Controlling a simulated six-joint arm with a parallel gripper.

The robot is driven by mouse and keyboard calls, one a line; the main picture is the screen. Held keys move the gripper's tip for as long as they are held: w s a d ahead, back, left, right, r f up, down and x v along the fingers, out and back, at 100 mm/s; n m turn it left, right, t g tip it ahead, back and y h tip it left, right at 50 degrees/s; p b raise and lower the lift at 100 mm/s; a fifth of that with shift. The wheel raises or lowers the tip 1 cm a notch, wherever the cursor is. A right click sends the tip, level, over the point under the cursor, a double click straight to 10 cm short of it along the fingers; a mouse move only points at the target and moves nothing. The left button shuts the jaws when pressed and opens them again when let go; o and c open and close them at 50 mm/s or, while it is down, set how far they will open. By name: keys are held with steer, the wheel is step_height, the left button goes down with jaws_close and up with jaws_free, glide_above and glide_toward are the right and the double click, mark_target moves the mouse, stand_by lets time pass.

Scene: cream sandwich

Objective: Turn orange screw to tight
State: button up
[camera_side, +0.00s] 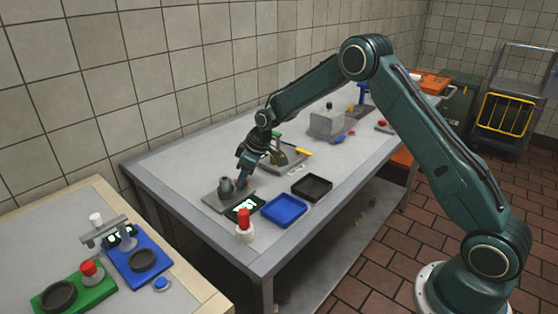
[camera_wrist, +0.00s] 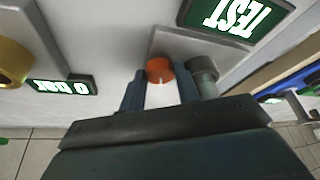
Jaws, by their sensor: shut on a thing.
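The orange screw (camera_wrist: 160,69) shows a round orange head in the wrist view, on a grey plate (camera_wrist: 172,42) and close to a grey cylinder (camera_wrist: 202,76). My gripper (camera_wrist: 160,88) is at the screw head, with one dark finger on each side of it. The jaws are shut on the screw. In the side view my gripper (camera_side: 243,180) points down at the grey plate (camera_side: 213,200) beside the cylinder (camera_side: 226,184). I cannot make out the screw there, and its thread is hidden.
A TEST display (camera_side: 245,207), a red-topped white button (camera_side: 244,226), a blue tray (camera_side: 285,210) and a black tray (camera_side: 312,187) stand nearby. A display reading 0 bar (camera_wrist: 62,86) shows in the wrist view.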

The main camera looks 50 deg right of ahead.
steer(key=shift+m, duration=0.3)
steer(key=o, duration=1)
steer(key=shift+a, duration=0.15)
steer(key=shift+n, duration=0.4)
